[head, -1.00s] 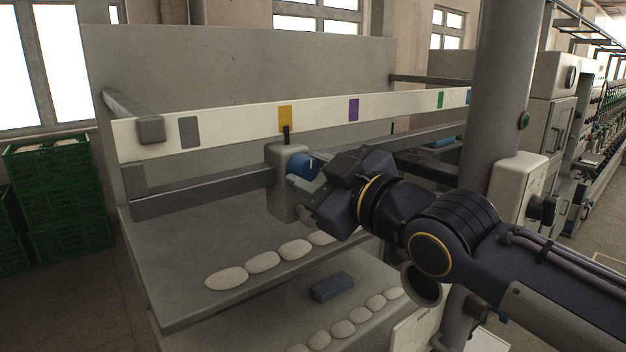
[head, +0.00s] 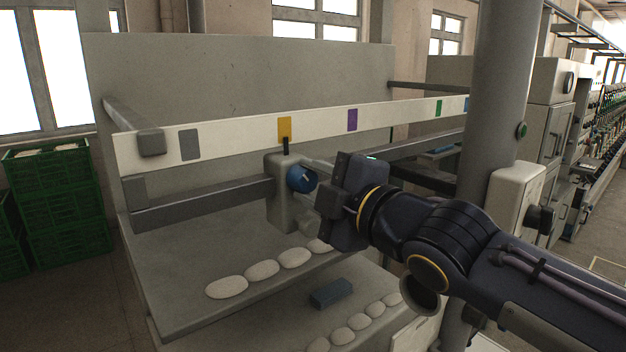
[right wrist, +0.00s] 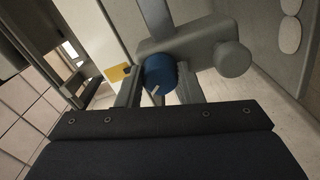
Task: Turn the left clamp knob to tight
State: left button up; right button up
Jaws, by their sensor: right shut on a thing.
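The blue clamp knob (head: 301,179) sits on the right face of a grey clamp block (head: 283,205) on the dark rail. The block's black pointer (head: 286,146) stands just under the yellow mark on the white scale strip. My right gripper (head: 313,182) reaches in from the right and is shut on the knob, one finger on each side. In the right wrist view the knob (right wrist: 160,73) lies between the two fingers, with a pale line on its near face. I cannot read whether it is tight. My left gripper is not in view.
The white strip (head: 230,139) with coloured marks runs above the rail (head: 200,199). Pale oval packages (head: 262,271) and a blue block (head: 331,293) lie on the shelves below. A thick grey column (head: 500,90) stands by my right arm. Green crates (head: 65,205) are at left.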

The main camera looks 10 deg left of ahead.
dwell(0.4)
jog(key=o, duration=1)
jog(key=shift+c, duration=0.2)
jog(key=shift+s, duration=0.1)
